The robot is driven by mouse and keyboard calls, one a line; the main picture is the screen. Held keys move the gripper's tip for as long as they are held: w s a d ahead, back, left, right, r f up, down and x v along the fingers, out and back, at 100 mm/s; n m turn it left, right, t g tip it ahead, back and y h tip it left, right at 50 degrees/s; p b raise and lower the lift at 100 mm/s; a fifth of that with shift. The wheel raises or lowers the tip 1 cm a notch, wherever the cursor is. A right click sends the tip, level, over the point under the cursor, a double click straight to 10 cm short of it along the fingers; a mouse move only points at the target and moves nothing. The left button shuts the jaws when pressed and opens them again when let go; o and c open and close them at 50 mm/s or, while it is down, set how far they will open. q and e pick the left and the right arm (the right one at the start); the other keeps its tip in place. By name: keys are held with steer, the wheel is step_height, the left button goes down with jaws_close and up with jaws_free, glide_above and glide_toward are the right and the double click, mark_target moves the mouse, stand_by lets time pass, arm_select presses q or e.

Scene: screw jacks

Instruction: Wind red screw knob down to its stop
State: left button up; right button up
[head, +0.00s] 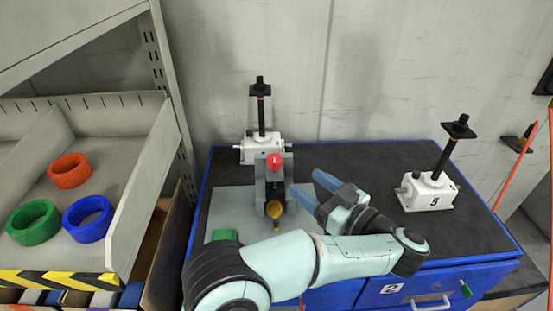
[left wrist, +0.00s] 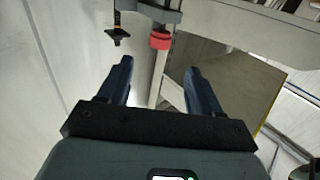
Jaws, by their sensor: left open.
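The red screw knob (head: 275,162) sits near the top of a grey upright bracket (head: 262,185) on the dark bench. In the left wrist view the red knob (left wrist: 160,40) shows beyond my fingertips, roughly centred between them. My left gripper (head: 314,190) is open and empty, to the right of the bracket and a little nearer than the knob. Its two blue fingers point toward the bracket and are apart from the knob. My right gripper is not in view.
A white screw jack (head: 262,148) stands behind the bracket; another, marked 5 (head: 428,192), stands at the right. A yellow knob (head: 274,209) sits low on the bracket. A green block (head: 225,235) lies nearby. A bin at left holds coloured rings (head: 70,171).

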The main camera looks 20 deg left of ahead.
mark_target(280, 164)
arm_select(q)
steer(key=p+x, duration=0.1)
steer(key=x, duration=1)
steer(key=shift+w+a, duration=0.25)
steer(key=shift+a, duration=0.1)
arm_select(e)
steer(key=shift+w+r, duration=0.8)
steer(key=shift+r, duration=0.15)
arm_select(q)
steer(key=shift+c, duration=0.3)
steer(key=c, duration=0.9)
